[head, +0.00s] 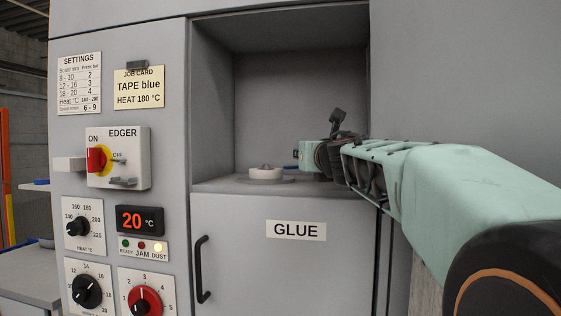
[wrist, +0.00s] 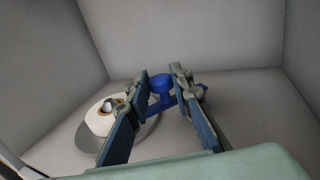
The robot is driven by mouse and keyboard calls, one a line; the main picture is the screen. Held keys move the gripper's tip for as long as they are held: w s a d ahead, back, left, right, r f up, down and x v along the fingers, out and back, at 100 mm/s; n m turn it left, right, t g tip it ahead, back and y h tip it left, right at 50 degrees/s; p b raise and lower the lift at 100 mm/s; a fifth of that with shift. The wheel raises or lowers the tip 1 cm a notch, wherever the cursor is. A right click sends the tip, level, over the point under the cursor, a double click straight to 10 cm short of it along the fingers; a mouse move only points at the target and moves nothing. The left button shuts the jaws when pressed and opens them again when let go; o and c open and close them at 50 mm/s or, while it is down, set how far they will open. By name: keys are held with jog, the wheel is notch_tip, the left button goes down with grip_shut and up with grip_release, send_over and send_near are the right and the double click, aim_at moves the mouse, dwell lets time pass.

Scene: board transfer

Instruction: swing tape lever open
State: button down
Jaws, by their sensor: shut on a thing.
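The blue tape lever (wrist: 161,85) is in the recess, its rounded top between the two fingers of my gripper (wrist: 160,74). My gripper is shut on it. Only a sliver of blue (head: 291,167) shows beside the gripper in the head view; the rest is hidden there. In the head view my gripper (head: 306,154) reaches into the recess from the right. A white tape roll (head: 265,173) lies on a round plate to the left of the gripper, apart from it. It also shows in the wrist view (wrist: 98,122), partly hidden by the left finger.
The recess (head: 285,100) has grey walls close on both sides and behind. Below it is a door labelled GLUE with a black handle (head: 203,270). To the left is a panel with an EDGER switch (head: 97,160), dials and a display reading 20. A job card (head: 138,87) says TAPE blue.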

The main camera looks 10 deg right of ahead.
jog(key=shift+d+y, duration=0.1)
jog(key=shift+y, duration=0.2)
jog(key=c, duration=1.7)
grip_release()
jog(key=shift+r, duration=0.15)
jog(key=shift+r, duration=4.85)
jog(key=shift+c, duration=0.2)
